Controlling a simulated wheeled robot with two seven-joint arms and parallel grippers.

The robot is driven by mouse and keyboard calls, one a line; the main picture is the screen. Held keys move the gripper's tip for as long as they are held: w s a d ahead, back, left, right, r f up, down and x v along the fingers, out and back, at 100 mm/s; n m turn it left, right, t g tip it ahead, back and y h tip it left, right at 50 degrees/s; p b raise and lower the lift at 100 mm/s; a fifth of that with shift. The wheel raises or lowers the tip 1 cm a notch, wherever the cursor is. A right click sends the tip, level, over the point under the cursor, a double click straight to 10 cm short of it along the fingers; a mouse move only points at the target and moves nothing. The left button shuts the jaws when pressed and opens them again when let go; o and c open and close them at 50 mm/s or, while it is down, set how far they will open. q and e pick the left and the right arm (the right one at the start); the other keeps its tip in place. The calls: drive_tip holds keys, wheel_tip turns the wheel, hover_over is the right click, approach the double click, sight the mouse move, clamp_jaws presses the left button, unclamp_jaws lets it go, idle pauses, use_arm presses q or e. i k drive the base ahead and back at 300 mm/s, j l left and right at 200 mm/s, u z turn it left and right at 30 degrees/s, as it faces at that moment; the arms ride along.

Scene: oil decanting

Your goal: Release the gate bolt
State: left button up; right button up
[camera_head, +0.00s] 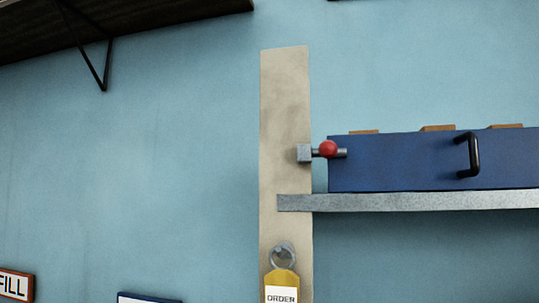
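The gate bolt (342,153) is a short grey metal rod with a round red knob (328,149). It lies level at the left end of a blue panel (400,162), which looks like the gate. The rod spans the narrow gap between the panel and a grey metal block (304,153) on a beige upright post (285,120). The rod seems to reach the block; its end there is hard to make out. A black handle (472,155) is fixed to the panel's front. Neither gripper is in view.
A grey metal rail (420,201) runs under the panel from the post. A yellow ORDER tag (281,279) hangs from a ring (282,256) on the post. A dark bracketed shelf (130,22) is at upper left.

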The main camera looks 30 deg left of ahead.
sight(328, 149)
drive_tip(key=u, duration=0.7)
drive_tip(key=k+l, duration=0.3)
drive_tip(key=k, duration=0.15)
